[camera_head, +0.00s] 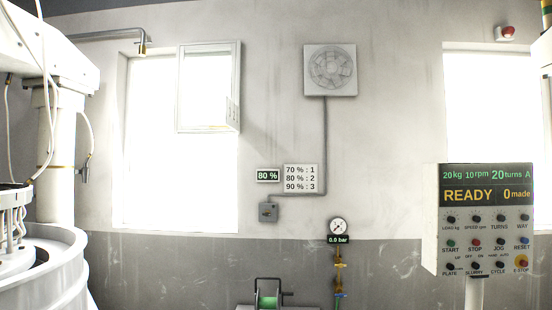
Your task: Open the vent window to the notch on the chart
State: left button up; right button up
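The vent window (180,90) is a pale framed sash at the upper right of the bright left window. Its frame stands out from the wall and reaches past the window's right edge. A small pale part (232,112), perhaps its stay, shows at its lower right; I cannot make out notches or how far open the sash is. The chart (300,178) on the wall reads 70 % : 1, 80 % : 2, 90 % : 3. A dark display (268,175) left of it reads 80 %. Neither of my grippers is in view.
A wall fan (331,70) is above the chart, with a grey switch box (268,212) below. A control panel (485,215) showing READY stands at right. White machinery (50,270) fills the left edge.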

aim_at(232, 46)
jog(key=i+j+u, duration=0.1)
jog(key=i+u, duration=0.3)
jog(key=i, duration=0.8)
jog(key=i+j, duration=0.1)
jog(key=i, duration=0.9)
jog(key=i+j+z, duration=0.1)
jog(key=i, duration=0.95)
